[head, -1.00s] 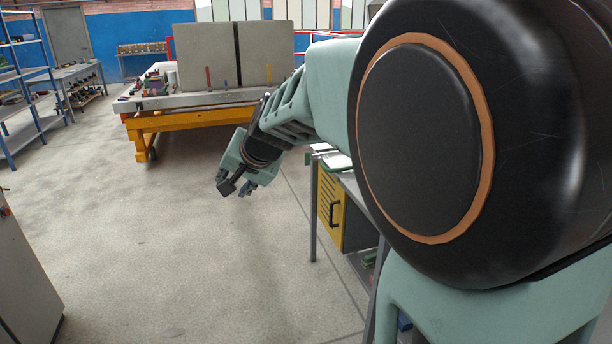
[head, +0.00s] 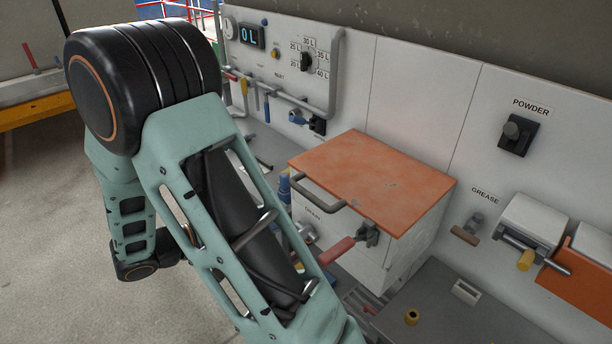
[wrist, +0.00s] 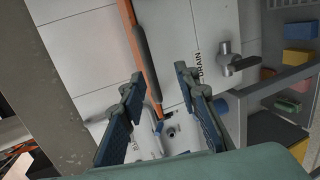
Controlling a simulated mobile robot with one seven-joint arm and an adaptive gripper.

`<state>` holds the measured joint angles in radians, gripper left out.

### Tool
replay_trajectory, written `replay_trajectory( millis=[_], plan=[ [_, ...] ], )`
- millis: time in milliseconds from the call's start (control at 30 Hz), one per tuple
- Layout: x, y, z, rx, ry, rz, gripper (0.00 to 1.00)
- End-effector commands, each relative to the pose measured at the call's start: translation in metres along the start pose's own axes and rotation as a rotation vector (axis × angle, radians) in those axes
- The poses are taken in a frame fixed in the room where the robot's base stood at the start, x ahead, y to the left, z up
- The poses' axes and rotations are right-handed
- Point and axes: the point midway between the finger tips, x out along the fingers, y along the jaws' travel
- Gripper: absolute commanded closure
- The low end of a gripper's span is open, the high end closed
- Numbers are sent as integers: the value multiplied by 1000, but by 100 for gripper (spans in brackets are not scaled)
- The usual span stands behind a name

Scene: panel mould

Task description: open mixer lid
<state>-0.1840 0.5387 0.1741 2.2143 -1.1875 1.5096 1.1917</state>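The mixer is a white box (head: 395,262) with a flat orange lid (head: 375,178) lying shut on top. A grey bar handle (head: 318,192) sits along the lid's front left edge. A latch with a red grip (head: 337,251) is on the front near the right corner. In the wrist view, my gripper (wrist: 162,98) is open, with its two fingers spread. The lid's orange edge (wrist: 128,14) and its dark handle (wrist: 143,52) show beyond and between the fingers, not gripped. My gripper is hidden behind my arm in the head view.
A drain valve (wrist: 232,62) is on the mixer's front. A wall panel holds a 0L display (head: 252,36), a dial (head: 307,59) and a powder switch (head: 517,134). A grey counter (head: 450,320) with small parts lies to the right. My arm covers the left.

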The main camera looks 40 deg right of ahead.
Motion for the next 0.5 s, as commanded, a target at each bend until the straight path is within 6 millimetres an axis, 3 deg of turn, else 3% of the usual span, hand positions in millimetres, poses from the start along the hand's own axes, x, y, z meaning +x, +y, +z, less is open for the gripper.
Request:
replay_trajectory(
  millis=[267, 500],
  plan=[
    [6, 14, -15, 14, 81, 84, 71],
    [48, 19, -17, 12, 76, 84, 71]
  ],
)
